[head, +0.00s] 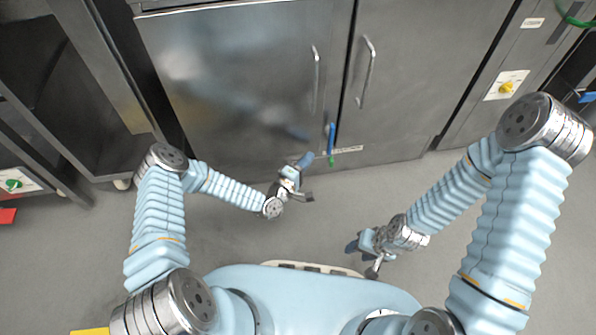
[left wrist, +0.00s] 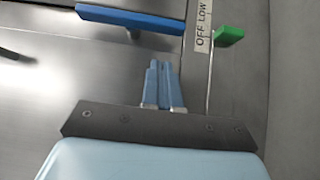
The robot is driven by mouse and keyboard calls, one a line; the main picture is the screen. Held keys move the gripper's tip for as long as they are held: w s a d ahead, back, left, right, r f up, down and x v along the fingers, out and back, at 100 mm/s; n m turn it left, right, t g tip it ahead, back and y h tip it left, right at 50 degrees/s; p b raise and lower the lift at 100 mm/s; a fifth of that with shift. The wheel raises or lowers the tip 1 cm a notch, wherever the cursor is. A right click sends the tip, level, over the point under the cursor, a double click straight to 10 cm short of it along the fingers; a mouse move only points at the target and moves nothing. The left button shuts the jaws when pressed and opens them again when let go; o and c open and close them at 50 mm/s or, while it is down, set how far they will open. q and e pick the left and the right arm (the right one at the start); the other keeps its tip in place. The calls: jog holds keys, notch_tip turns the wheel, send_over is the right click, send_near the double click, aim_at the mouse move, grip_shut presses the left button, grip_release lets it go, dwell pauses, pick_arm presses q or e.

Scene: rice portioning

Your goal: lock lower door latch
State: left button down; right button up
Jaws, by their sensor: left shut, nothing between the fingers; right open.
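A steel cabinet has a left door (head: 235,75) and a right door (head: 425,75), both looking closed. By the seam, low down, is a blue lever (head: 331,138), with a small green lever (head: 331,161) below it. In the left wrist view the blue lever (left wrist: 130,19) lies across the top and the green lever (left wrist: 229,37) is to its right. I cannot tell which is the lower door latch. My left gripper (head: 307,160) is shut and empty, just left of the levers; its fingertips (left wrist: 160,64) look apart from both. My right gripper (head: 352,247) is open and empty, low near my base.
Vertical handles stand on the left door (head: 315,68) and right door (head: 367,72). A label (left wrist: 203,25) is beside the green lever. A panel with a yellow knob (head: 506,87) is at the right. A dark open rack (head: 60,90) stands at the left. The grey floor (head: 225,235) is clear.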

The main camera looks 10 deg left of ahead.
aim_at(328, 150)
pick_arm(q)
jog(key=d, duration=0.1)
jog(key=w+d, duration=0.1)
jog(key=d, duration=0.1)
jog(key=w+d, duration=0.1)
jog(key=shift+d, duration=0.15)
pick_arm(e)
jog(key=shift+f, duration=0.1)
pick_arm(q)
jog(key=shift+f, duration=0.1)
pick_arm(e)
jog(key=shift+f, duration=0.15)
pick_arm(q)
jog(key=shift+d+b, duration=0.1)
jog(key=shift+b, duration=0.4)
pick_arm(e)
jog(key=shift+a+f, duration=0.25)
jog(key=shift+f, duration=0.05)
